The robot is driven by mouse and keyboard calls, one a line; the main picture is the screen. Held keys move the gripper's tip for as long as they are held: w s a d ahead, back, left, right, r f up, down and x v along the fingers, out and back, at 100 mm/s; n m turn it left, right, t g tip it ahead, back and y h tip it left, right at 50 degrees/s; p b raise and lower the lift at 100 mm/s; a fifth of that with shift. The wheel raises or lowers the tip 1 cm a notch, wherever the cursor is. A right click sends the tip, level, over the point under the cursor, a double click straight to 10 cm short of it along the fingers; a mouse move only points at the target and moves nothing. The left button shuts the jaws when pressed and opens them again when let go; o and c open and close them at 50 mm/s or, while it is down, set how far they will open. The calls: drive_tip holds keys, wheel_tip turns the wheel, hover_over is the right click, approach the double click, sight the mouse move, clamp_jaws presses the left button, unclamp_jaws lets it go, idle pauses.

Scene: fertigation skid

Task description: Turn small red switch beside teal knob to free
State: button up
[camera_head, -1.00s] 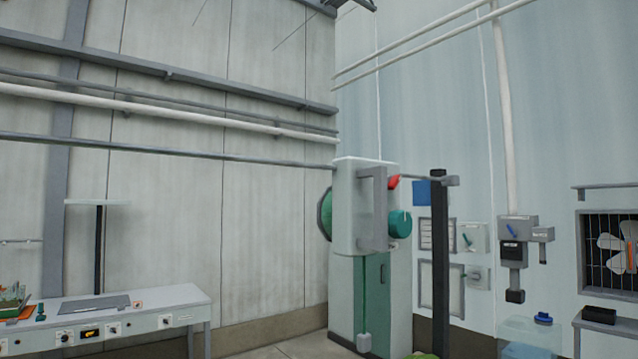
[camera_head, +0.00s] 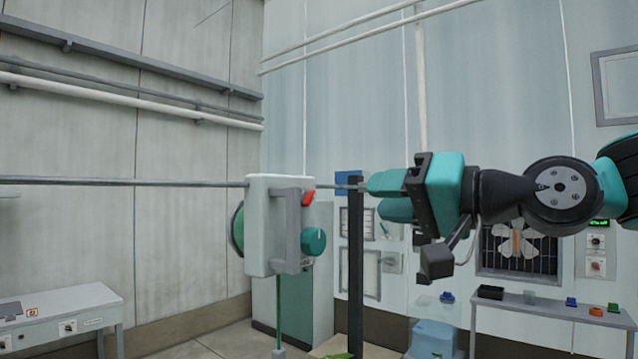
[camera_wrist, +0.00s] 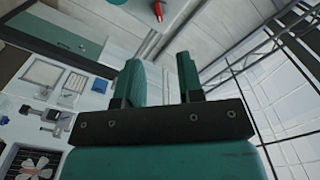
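The small red switch (camera_head: 308,198) sits on the right side of a pale box (camera_head: 262,228), above the round teal knob (camera_head: 315,241). It leans at a slant, and its exact setting is too small to read. A grey handle (camera_head: 290,230) stands just left of the knob. In the wrist view the red switch (camera_wrist: 157,11) shows at the top, beyond the gap between my fingers. My gripper (camera_head: 374,197) is right of the box, apart from the switch. Its two teal fingers also show in the wrist view (camera_wrist: 160,60), open with nothing between them.
A dark post (camera_head: 356,270) stands right of the box, and a horizontal rail (camera_head: 120,181) meets the box from the left. Wall panels and a fan grille (camera_head: 520,250) are behind my arm. A workbench (camera_head: 70,305) is at the left, and a table (camera_head: 545,312) at the right.

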sight(313, 197)
drive_tip(key=p+x, duration=0.5)
drive_tip(key=x, duration=0.5)
drive_tip(key=shift+w+a+r, duration=0.1)
drive_tip(key=shift+w+a, duration=0.5)
drive_tip(key=shift+a, duration=0.15)
clamp_jaws()
